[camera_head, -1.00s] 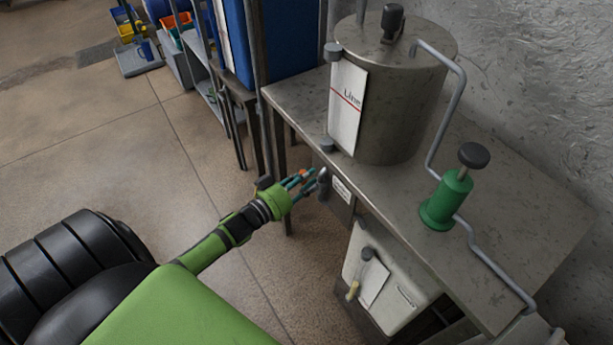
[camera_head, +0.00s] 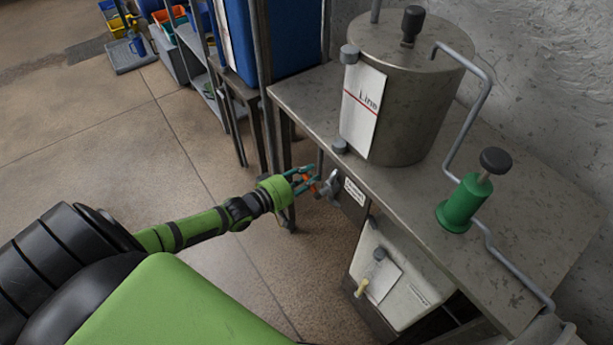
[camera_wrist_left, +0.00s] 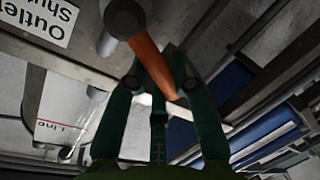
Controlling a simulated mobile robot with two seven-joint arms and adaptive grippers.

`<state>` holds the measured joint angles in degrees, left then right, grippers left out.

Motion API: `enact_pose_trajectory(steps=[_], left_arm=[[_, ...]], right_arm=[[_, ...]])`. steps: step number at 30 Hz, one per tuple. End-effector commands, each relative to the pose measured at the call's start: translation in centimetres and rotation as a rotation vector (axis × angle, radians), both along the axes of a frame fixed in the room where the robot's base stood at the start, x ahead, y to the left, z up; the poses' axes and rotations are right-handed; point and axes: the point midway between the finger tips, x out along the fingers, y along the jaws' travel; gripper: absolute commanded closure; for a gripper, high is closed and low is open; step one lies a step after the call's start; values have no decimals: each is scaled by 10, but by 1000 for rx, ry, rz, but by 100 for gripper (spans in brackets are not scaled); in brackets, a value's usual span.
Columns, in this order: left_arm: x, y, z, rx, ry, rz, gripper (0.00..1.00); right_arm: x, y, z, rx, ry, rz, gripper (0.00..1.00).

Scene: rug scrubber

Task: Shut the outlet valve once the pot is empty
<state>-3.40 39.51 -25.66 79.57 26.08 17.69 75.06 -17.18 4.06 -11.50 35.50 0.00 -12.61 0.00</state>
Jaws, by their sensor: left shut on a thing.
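The outlet valve (camera_head: 331,186) is a grey fitting at the front edge of the steel bench, with an orange handle (camera_wrist_left: 152,66) that shows clearly in the left wrist view. My left gripper (camera_head: 306,181) is shut on this handle, with teal fingers on both sides of it. A label reading "Outlet" and "Shut" (camera_wrist_left: 45,18) is partly cut off in the left wrist view. The pot (camera_head: 408,110) is a lidded steel cylinder above the valve, with a white "Line" card. Its inside is hidden. My right gripper is out of view.
A green pump-like fitting (camera_head: 463,205) with a black knob stands on the bench (camera_head: 530,240), joined to a grey pipe. A white box (camera_head: 395,278) with a small tap sits below. A blue container (camera_head: 275,40) stands behind.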

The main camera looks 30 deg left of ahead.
Motion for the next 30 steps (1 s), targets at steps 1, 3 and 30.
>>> enact_pose_trajectory(steps=[1,3,30], left_arm=[[2,3,-6,-35,16,0,100],[2,4,-10,-93,40,0,100],[2,5,-24,-428,176,1,100]], right_arm=[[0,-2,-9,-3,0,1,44],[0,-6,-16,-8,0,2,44],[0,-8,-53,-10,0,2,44]])
